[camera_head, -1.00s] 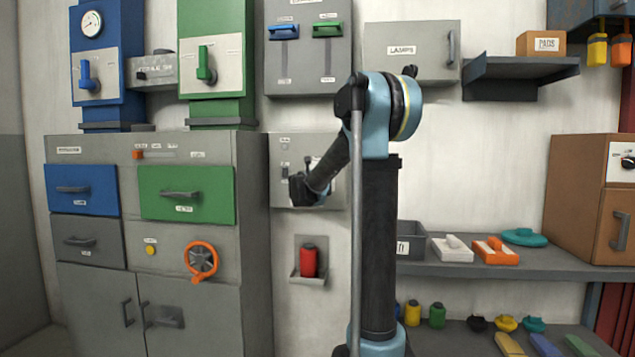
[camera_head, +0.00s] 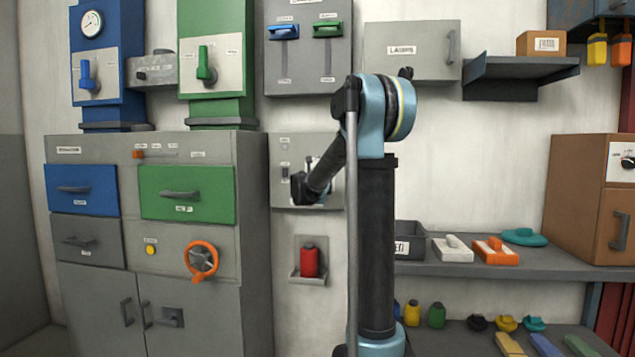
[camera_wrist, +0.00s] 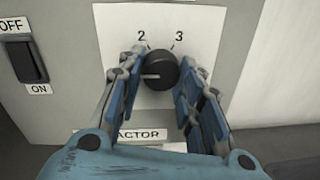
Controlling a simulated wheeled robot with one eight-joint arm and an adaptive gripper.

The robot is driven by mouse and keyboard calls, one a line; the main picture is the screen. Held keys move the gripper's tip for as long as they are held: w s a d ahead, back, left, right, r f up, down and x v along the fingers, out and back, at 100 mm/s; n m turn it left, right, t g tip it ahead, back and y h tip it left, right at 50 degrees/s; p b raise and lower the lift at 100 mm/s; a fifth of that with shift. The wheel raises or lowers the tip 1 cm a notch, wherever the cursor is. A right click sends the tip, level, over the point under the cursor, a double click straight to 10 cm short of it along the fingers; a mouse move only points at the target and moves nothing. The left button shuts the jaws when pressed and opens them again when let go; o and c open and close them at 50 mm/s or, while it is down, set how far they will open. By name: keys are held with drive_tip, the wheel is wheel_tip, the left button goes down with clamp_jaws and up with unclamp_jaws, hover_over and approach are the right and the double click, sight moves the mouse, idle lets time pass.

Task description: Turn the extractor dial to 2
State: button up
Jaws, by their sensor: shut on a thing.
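The extractor dial (camera_wrist: 160,70) is a round black knob on a pale plate, with a white pointer line that points left. The numbers 2 and 3 are printed above it, to its upper left and upper right. My gripper (camera_wrist: 158,80) has its blue fingers on both sides of the knob and is shut on it. Any mark left of the knob is hidden by the left finger. In the head view, my arm reaches to the grey extractor panel (camera_head: 285,160), and my wrist covers the dial.
A black OFF/ON rocker switch (camera_wrist: 26,61) sits left of the dial on the same panel. Below the panel, a red object (camera_head: 309,262) stands in a wall holder. A grey cabinet (camera_head: 258,230) stands close on the left, and a shelf (camera_head: 470,268) is on the right.

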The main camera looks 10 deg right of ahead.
drive_tip(key=shift+m, duration=0.3)
drive_tip(key=m, duration=1)
drive_tip(key=shift+s+d+m+y, duration=0.1)
drive_tip(key=shift+m+y, duration=0.2)
drive_tip(key=shift+y, duration=0.1)
drive_tip(key=o, duration=1.1)
drive_tip(key=shift+c, duration=0.2)
drive_tip(key=shift+r, duration=0.1)
drive_tip(key=v, duration=1.2)
